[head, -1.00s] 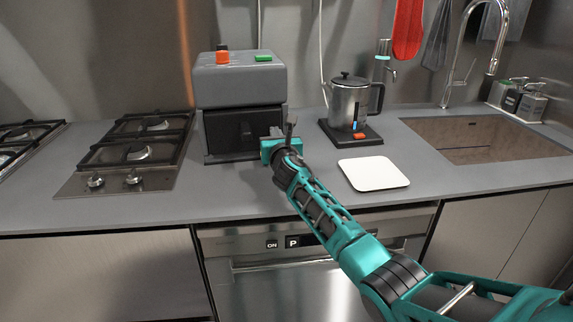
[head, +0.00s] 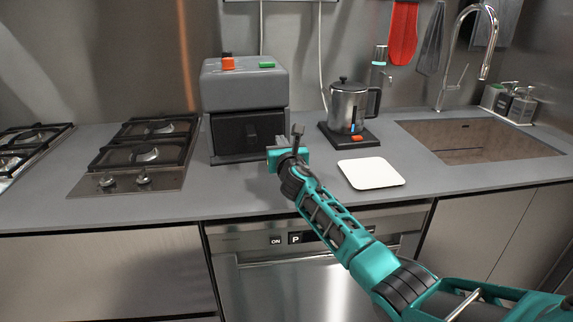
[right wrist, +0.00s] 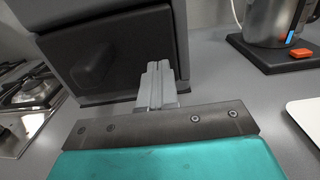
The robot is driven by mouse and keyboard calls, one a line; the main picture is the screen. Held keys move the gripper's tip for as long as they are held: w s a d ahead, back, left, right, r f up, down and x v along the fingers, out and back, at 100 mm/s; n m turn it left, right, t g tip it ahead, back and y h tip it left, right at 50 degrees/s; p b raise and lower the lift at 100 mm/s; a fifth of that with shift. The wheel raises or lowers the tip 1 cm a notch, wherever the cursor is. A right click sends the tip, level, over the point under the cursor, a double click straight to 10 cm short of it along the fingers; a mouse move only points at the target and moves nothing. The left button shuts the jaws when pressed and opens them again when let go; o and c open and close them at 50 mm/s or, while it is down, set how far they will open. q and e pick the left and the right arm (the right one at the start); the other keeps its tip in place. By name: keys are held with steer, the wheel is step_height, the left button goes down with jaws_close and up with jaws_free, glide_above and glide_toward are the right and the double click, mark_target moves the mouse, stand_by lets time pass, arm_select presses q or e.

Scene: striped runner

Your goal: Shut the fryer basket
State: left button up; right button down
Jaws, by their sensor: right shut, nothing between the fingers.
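The fryer (head: 245,88) is a grey box on the counter with a dark basket front (head: 238,135) in its lower half. In the right wrist view the basket front (right wrist: 60,55) shows a blocky dark handle (right wrist: 93,63). The front looks nearly flush with the housing; I cannot tell whether a small gap is left. My right gripper (head: 296,136) is shut and empty at the fryer's lower right front. In the right wrist view its fingers (right wrist: 159,68) are together, to the right of the handle; contact with the fryer is unclear. My left gripper is not in view.
A gas hob (head: 142,155) stands left of the fryer. A kettle (head: 349,108) on a dark base and a white board (head: 370,173) are to the right, with a sink (head: 475,140) beyond. The counter in front of the fryer is clear.

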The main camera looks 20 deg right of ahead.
steer(key=p+v, duration=0.2)
steer(key=v, duration=0.6)
steer(key=shift+d, duration=0.1)
steer(key=shift+v, duration=0.9)
steer(key=shift+f, duration=0.1)
